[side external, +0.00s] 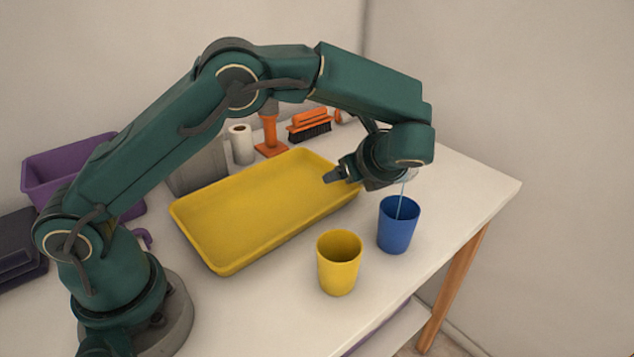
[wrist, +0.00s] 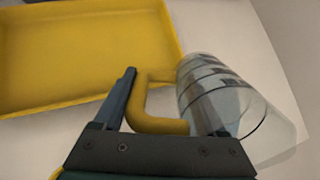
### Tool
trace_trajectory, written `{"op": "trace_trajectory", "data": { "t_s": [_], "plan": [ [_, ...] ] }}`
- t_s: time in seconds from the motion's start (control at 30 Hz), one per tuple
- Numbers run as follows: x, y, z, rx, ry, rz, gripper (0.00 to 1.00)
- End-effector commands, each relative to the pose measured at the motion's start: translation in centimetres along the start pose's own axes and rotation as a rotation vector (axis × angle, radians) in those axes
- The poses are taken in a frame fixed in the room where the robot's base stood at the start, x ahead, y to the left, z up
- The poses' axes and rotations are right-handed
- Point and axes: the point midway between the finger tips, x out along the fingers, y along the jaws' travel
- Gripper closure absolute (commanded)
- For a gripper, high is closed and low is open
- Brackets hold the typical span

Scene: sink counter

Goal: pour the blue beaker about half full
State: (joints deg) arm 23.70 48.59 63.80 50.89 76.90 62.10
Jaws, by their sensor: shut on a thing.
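The blue beaker (side external: 397,232) stands upright near the right part of the counter in the side view. A thin pale stream (side external: 401,203) runs down into its mouth. The level inside is hidden. My gripper (wrist: 165,95) is shut on the yellow handle (wrist: 150,122) of a clear jug with dark bands (wrist: 212,85). In the wrist view the jug is tilted with its wide end toward the lower right. In the side view my wrist hides most of the jug above the beaker; only a clear sliver (side external: 409,174) shows.
A yellow cup (side external: 339,270) stands upright left of and nearer than the beaker. A large yellow tray (side external: 222,262) lies behind the cup. At the back stand an orange-handled brush (side external: 309,126), a white roll (side external: 241,145) and a purple bin (side external: 64,170). The counter's right end is clear.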

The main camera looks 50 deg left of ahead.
Motion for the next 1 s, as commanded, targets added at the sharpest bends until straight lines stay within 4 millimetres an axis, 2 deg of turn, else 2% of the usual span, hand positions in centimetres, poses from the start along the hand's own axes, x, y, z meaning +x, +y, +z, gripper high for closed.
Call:
{"op": "trace_trajectory", "data": {
  "t_s": [1.0],
  "plan": [
    [-0.17,-0.06,0.34,0.000,-0.043,-0.007,1.00]
  ]
}}
